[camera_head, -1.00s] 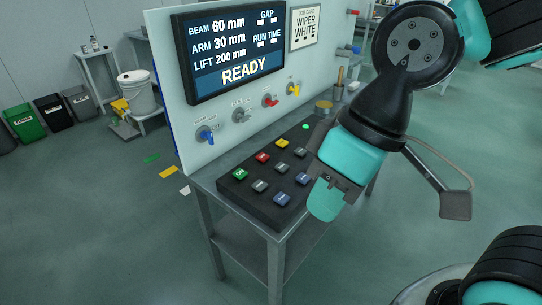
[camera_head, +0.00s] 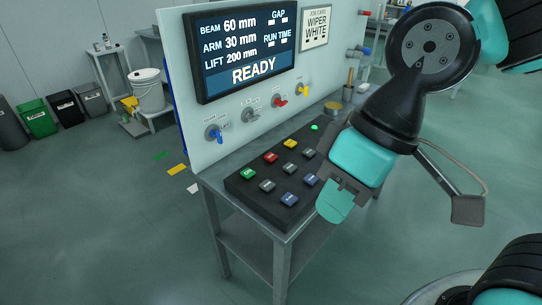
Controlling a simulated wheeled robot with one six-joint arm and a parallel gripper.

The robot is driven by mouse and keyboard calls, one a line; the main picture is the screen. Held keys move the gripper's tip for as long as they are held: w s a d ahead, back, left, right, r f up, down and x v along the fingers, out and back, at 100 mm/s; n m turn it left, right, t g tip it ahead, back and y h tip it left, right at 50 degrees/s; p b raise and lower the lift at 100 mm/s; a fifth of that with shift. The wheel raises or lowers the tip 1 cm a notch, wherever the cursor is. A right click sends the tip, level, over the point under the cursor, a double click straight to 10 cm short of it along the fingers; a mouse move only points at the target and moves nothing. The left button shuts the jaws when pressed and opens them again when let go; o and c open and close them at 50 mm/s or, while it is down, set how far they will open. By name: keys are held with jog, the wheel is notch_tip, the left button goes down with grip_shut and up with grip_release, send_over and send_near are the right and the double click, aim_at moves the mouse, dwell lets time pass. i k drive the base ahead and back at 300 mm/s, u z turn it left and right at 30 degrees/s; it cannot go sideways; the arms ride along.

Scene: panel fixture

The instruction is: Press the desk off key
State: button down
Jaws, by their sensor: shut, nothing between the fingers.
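The key desk (camera_head: 262,201) is a dark sloped box with several coloured square keys, on a grey metal table. A green key (camera_head: 248,174) is at its left end and reads ON. A red key (camera_head: 270,158) lies behind it; its label is too small to read, so I cannot confirm that it is the off key. A yellow key (camera_head: 290,144) is farther along the same row. My gripper (camera_head: 334,206) is shut and empty, pointing down at the near right side of the desk, apart from the red key. It hides part of the desk's right end.
A white panel (camera_head: 190,120) stands behind the desk, with a screen (camera_head: 240,50) reading READY and several coloured knobs, including a blue one (camera_head: 215,134). A brass-coloured round piece (camera_head: 333,107) is at the table's far end. Floor on the left is mostly free.

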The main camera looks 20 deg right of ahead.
aim_at(270, 157)
jog(key=u, duration=1.75)
jog(key=i, duration=1.1)
jog(key=z, duration=1.4)
